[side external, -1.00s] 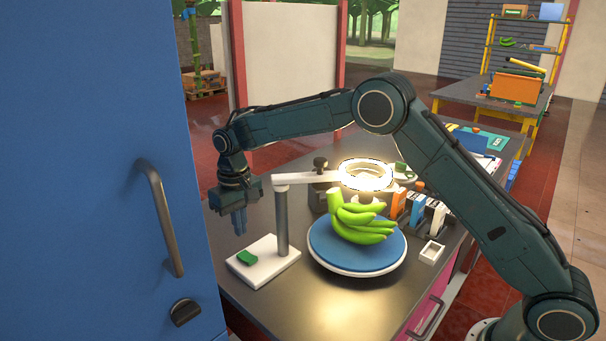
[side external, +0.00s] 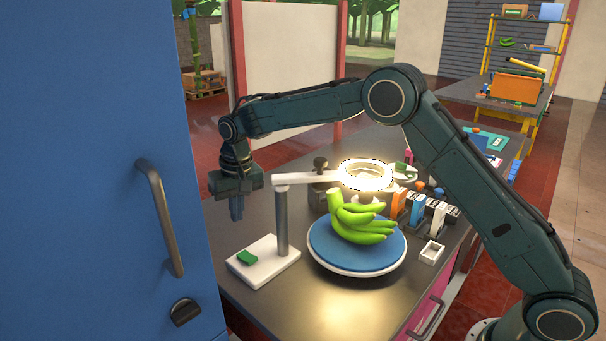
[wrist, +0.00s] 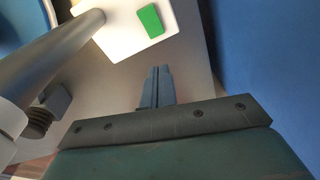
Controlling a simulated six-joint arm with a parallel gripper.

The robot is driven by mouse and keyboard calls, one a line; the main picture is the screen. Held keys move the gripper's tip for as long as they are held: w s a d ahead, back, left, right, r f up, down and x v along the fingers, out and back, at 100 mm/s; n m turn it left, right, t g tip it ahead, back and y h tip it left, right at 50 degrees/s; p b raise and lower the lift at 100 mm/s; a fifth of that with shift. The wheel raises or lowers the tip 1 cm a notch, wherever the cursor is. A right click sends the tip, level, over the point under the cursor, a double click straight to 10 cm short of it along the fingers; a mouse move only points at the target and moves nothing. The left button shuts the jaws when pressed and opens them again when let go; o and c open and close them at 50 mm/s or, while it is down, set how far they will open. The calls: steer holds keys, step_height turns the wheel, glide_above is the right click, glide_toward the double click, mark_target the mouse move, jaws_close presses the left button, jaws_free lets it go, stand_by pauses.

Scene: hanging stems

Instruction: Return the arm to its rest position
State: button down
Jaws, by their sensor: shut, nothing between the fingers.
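My gripper (side external: 237,208) is shut and empty. In the side view it points down above the left part of the dark bench, to the left of the lamp post and apart from it. In the wrist view its two blue fingers (wrist: 157,72) lie together with nothing between them. My arm reaches over the bench from the right, with its elbow raised.
A ring lamp (side external: 367,175) glows on a grey post (side external: 282,222) with a white base (side external: 262,264). A green block (side external: 247,258) lies on that base. Green bananas (side external: 362,222) rest on a blue round plate (side external: 322,250). A blue cabinet door (side external: 95,150) stands at the left.

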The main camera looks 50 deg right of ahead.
steer(key=w+d+r+m+t, duration=0.4)
steer(key=r+m+t, duration=0.1)
steer(key=r+m, duration=0.35)
steer(key=s+d+r+n, duration=0.1)
steer(key=s+r, duration=0.1)
steer(key=s, duration=0.1)
steer(key=s+r, duration=0.3)
steer(key=s, duration=0.1)
steer(key=s+d+r+n, duration=0.1)
steer(key=s+r, duration=0.1)
steer(key=s, duration=0.1)
steer(key=shift+s+d+r+n, duration=0.35)
steer(key=s+d+r+n, duration=0.1)
steer(key=s+r+n, duration=0.1)
steer(key=s, duration=0.7)
steer(key=s+d+r+n, duration=0.1)
steer(key=s+d+n, duration=0.1)
steer(key=s, duration=0.7)
steer(key=s+f+n, duration=0.2)
steer(key=s, duration=0.6)
steer(key=s+d+f+n, duration=0.1)
steer(key=s+f+n, duration=0.1)
steer(key=s, duration=0.6)
steer(key=shift+f+g, duration=0.4)
steer(key=shift+f, duration=0.25)
